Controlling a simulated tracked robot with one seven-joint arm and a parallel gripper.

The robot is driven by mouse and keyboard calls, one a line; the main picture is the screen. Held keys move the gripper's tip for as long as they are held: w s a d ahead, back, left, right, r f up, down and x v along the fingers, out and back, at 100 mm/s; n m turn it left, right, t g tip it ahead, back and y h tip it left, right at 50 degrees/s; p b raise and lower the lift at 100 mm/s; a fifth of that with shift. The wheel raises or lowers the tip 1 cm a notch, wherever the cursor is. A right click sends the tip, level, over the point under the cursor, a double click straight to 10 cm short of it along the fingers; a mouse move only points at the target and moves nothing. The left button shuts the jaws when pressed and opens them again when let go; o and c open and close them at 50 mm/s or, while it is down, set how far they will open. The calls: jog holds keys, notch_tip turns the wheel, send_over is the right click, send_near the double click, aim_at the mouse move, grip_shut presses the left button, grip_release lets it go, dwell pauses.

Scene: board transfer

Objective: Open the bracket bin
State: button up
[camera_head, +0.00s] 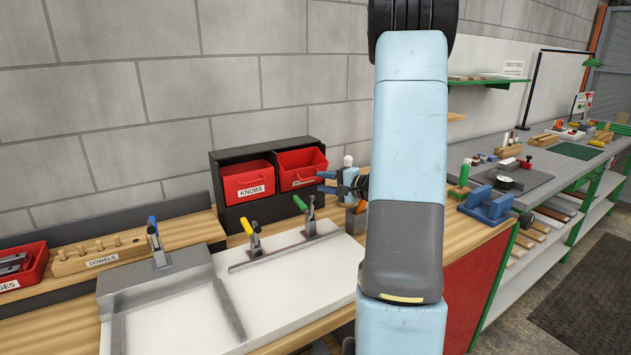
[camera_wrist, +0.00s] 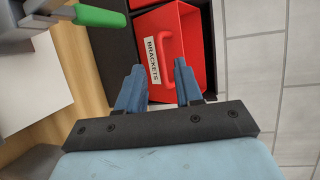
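The bracket bin (camera_head: 303,165) is the right one of two red bins in a black case on the bench. In the wrist view the bin (camera_wrist: 196,70) shows its front with a BRACKETS label (camera_wrist: 152,60) and a red loop handle (camera_wrist: 167,38). My gripper (camera_head: 320,181) is just right of and in front of the bin in the head view. In the wrist view my gripper (camera_wrist: 158,63) is open, its two blue fingers apart and nothing held. The handle lies ahead of the fingertips; contact cannot be told. How far out the bin stands is unclear.
The red KNOBS bin (camera_head: 248,182) is beside it in the black case (camera_head: 231,213). Toggle clamps with green (camera_head: 300,203) and yellow handles stand on the white fixture board (camera_head: 285,280) in front. A white-capped bottle (camera_head: 348,172) stands behind my gripper.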

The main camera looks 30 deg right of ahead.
aim_at(302, 173)
jog(key=shift+x, duration=2.5)
grip_shut()
jog(key=shift+s+f, duration=0.1)
